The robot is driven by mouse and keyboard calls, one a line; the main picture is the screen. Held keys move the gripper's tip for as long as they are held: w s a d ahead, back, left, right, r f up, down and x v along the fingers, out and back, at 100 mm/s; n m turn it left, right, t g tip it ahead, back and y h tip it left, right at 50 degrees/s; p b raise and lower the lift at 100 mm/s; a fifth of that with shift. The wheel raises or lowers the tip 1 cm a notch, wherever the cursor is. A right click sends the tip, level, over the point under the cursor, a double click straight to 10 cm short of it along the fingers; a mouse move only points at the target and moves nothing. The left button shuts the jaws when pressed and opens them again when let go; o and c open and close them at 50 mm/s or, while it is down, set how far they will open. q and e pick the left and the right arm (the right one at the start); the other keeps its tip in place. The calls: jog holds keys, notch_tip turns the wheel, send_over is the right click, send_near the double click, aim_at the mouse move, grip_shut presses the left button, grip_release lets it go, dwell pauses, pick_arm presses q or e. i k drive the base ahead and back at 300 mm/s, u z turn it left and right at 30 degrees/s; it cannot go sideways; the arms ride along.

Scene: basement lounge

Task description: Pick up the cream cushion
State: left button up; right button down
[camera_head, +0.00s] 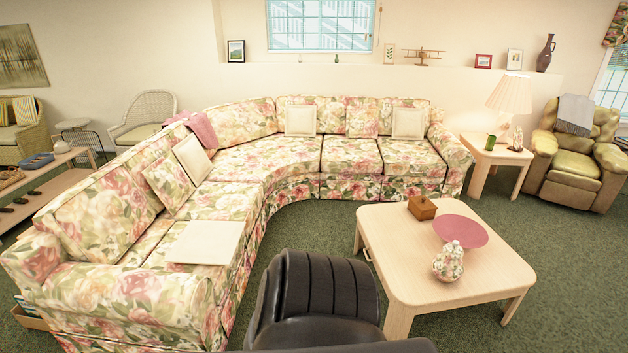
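Several cream cushions are on the floral sectional sofa (285,155). One cream cushion (300,121) leans upright against the back in the middle. Another cream cushion (408,123) leans at the right end. A third cream cushion (194,158) is tilted against the left section's back, beside a floral pillow (168,186). A flat, square cream cushion (206,242) lies on the nearest seat of the left section, its top fully visible. Neither of my grippers shows in the head view, and nothing is seen touching the cushions.
A black padded chair (325,285) stands close in front, right of the left sofa section. A low wooden table (400,245) to the right bears a wooden box (422,208), pink plate (461,231) and floral vase (449,262). Green carpet (309,222) is clear between sofa and table.

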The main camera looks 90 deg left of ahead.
aim_at(202, 242)
jog(key=i, duration=0.45)
jog(key=u, duration=0.9)
jog(key=i, duration=0.8)
jog(key=u, duration=2.45)
jog(key=i, duration=0.85)
jog(key=z, duration=0.05)
